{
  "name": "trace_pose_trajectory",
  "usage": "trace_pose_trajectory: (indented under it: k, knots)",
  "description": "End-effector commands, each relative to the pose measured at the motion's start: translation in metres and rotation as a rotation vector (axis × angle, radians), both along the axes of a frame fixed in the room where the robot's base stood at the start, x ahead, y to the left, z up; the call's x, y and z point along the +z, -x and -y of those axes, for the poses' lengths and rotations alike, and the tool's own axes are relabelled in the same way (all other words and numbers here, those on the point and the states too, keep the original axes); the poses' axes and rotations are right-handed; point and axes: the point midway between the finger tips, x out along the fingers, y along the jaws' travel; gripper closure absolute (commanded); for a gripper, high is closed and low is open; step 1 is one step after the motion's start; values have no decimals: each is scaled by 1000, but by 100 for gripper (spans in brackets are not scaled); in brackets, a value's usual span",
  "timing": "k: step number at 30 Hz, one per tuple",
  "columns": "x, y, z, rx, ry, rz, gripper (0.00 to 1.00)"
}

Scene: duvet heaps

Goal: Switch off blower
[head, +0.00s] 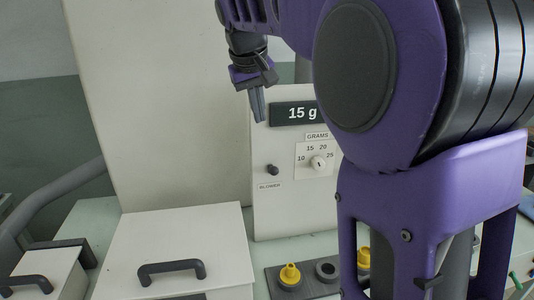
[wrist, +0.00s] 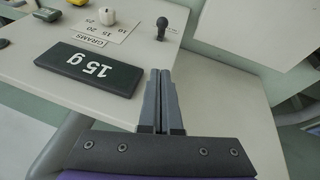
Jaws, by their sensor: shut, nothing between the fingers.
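The blower control is a small dark knob (head: 272,170) on the pale panel (head: 290,215), above a label reading BLOWER. In the wrist view the dark knob (wrist: 162,24) stands out from the panel on a short stem, beyond my fingertips. My gripper (head: 258,106) is shut and empty, pointing down near the panel's upper left, above the knob. In the wrist view my gripper (wrist: 160,74) has its fingers together, apart from the knob. My arm hides the panel's right side in the head view.
A black display (head: 294,113) reading 15 g and a pale GRAMS dial (head: 318,163) are on the same panel. A lidded white box (head: 185,235) with a dark handle stands at lower left. A dark tray (head: 305,287) with a yellow piece (head: 290,274) lies in front.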

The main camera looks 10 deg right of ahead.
Motion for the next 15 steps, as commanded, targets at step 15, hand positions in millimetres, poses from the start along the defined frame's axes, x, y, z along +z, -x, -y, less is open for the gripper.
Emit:
trace_pose_trajectory:
  k: [15]
  knots:
    - [-35, -13, 8, -2, 2, -2, 100]
